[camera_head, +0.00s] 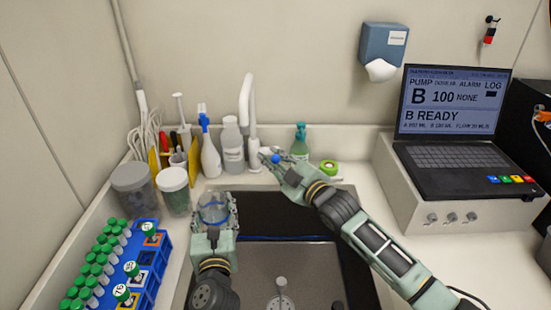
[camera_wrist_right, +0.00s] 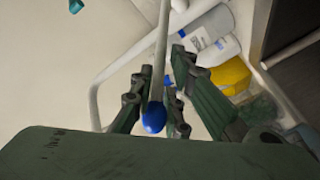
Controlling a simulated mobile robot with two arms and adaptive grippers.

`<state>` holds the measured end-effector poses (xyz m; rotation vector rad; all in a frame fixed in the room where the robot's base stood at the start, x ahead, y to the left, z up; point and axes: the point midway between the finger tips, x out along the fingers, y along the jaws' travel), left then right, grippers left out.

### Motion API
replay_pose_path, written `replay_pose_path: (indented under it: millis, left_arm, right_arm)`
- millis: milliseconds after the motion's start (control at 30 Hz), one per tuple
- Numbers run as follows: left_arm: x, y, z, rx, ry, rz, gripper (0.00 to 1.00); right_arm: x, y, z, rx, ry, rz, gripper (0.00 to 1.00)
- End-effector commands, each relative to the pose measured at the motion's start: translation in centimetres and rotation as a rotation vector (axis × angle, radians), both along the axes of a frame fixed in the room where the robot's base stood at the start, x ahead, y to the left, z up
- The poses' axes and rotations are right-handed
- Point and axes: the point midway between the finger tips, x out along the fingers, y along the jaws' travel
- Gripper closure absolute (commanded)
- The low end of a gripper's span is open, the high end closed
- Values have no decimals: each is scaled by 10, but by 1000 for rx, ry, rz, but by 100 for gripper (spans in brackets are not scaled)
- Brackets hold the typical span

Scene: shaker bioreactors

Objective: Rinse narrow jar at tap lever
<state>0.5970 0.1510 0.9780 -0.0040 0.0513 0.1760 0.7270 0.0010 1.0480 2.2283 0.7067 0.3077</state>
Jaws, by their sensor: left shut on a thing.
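A clear narrow jar (camera_head: 213,209) with a bluish tint stands between the fingers of my left gripper (camera_head: 214,206), which is shut on it above the left part of the sink. The white tap (camera_head: 246,105) rises behind the sink. The tap lever has a blue knob (camera_head: 275,158); it also shows in the right wrist view (camera_wrist_right: 154,118). My right gripper (camera_head: 277,161) is at the lever. In the right wrist view its fingers (camera_wrist_right: 157,88) are apart, one on each side of the lever. I cannot tell whether they touch it. No water stream is visible.
The dark sink (camera_head: 255,262) lies below both grippers. Bottles (camera_head: 232,145), a green soap bottle (camera_head: 300,140) and green tape (camera_head: 329,167) stand behind it. A laptop (camera_head: 455,155) stands right.

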Motion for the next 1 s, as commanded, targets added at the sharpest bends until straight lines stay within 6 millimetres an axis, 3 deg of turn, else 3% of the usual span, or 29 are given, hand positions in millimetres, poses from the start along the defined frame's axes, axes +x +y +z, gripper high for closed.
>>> replay_pose_path:
  millis: [100,667,1000]
  left_arm:
    - [0,0,1,0,-2,0,78]
    - [0,0,1,0,-2,0,78]
    - [0,0,28,0,-2,0,78]
  right_arm:
    - [0,-1,0,0,0,-1,100]
    - [0,-1,-1,0,3,-2,100]
    - [7,-1,14,-5,85,-3,100]
